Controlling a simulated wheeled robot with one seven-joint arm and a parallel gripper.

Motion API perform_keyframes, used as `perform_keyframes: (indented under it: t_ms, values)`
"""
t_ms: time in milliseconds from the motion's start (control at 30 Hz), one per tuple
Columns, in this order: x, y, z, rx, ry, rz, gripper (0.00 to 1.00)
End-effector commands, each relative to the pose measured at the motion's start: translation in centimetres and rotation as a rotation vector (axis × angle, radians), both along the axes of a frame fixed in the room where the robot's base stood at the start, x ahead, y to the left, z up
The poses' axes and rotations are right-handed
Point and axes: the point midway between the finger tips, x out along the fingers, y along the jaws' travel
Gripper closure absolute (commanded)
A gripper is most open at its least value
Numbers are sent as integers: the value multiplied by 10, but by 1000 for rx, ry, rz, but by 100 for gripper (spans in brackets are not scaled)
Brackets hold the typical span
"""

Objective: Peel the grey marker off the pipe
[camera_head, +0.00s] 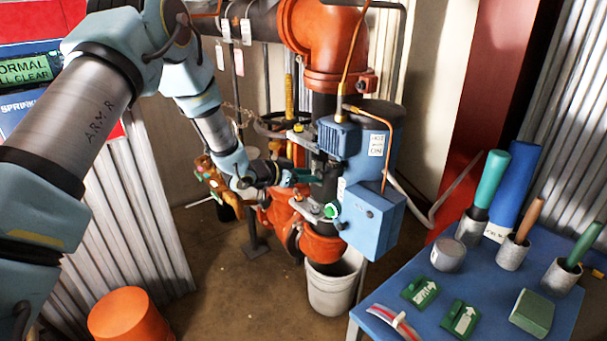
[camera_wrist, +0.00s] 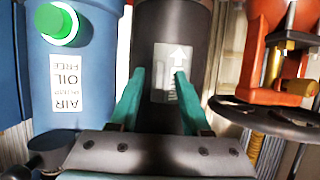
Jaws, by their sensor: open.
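The grey marker (camera_wrist: 163,80) is a small pale plate with a white arrow, flat on the dark pipe (camera_wrist: 145,25) in the wrist view. My gripper (camera_wrist: 160,73) has teal fingers, open, one tip on either side of the marker's area. The right finger overlaps part of the marker in the picture. I cannot tell whether the tips touch it. In the head view my gripper (camera_head: 304,176) is at the dark vertical pipe (camera_head: 324,106), left of the blue box. The marker cannot be made out there.
A blue actuator box (camera_head: 372,219) with a green button stands close right of my gripper. A black handwheel (camera_wrist: 265,115) is close by in the wrist view. A blue table (camera_head: 400,265) holds green arrow plates (camera_head: 421,291) and brushes in cups. A white bucket (camera_head: 333,288) stands below.

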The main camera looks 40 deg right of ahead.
Motion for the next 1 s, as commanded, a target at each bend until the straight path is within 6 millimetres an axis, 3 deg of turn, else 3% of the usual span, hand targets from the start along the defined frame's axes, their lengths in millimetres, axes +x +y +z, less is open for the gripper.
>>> perform_keyframes:
  t_ms: [200, 633, 967, 1000]
  values:
    - [0, 0, 0, 0, 0, 0, 54]
    - [0, 0, 0, 0, 0, 0, 100]
    - [0, 0, 0, 0, 0, 0, 100]
    - [0, 0, 0, 0, 0, 0, 90]
